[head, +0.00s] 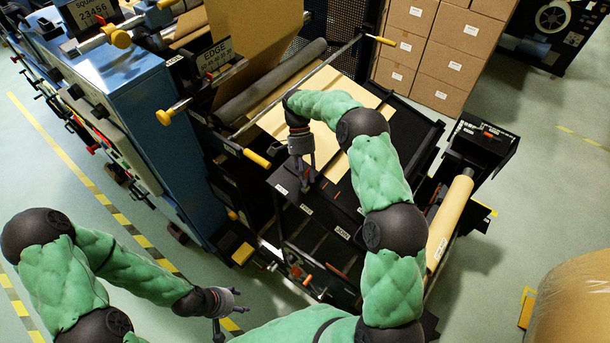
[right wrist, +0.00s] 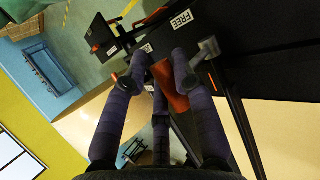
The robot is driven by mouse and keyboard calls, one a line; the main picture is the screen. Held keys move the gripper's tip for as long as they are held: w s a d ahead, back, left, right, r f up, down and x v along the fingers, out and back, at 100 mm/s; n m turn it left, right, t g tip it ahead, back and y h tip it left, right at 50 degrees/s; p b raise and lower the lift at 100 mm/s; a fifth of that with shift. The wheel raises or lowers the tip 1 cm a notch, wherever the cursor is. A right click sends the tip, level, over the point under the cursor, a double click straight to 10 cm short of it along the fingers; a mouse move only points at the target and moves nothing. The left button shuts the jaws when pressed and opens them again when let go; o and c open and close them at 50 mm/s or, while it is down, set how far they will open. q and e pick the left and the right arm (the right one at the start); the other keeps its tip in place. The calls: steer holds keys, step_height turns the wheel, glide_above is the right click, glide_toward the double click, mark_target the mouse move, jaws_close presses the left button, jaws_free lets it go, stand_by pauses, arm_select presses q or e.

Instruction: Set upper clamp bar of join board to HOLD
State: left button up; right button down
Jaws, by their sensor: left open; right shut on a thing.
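The join board (head: 345,212) is a dark panel with small white labels, in the middle of the head view. My right gripper (head: 307,182) reaches down onto its left part. In the right wrist view my right gripper (right wrist: 168,70) is shut on an orange-red handle (right wrist: 174,98), which looks like the clamp bar's handle. A label reading FREE (right wrist: 181,19) is just beyond the fingers. A second label near the left finger is too small to read. The bar's own position is mostly hidden by the fingers. My left gripper (head: 228,318) is open and empty at the lower left, away from the board.
A blue machine cabinet (head: 140,100) stands at the left. Yellow-ended bars (head: 257,158) and a dark roller (head: 270,80) lie above the board. A kraft roll (head: 450,215) lies to its right, and stacked cartons (head: 440,50) stand behind. A large brown roll (head: 575,300) is at lower right.

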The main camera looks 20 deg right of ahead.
steer(key=shift+w, duration=0.15)
steer(key=c, duration=1)
jaws_free()
steer(key=shift+w+a+f, duration=0.1)
steer(key=shift+w, duration=0.05)
steer(key=shift+r, duration=0.3)
steer(key=v, duration=1.1)
steer(key=shift+w+r, duration=0.1)
steer(key=shift+w, duration=0.25)
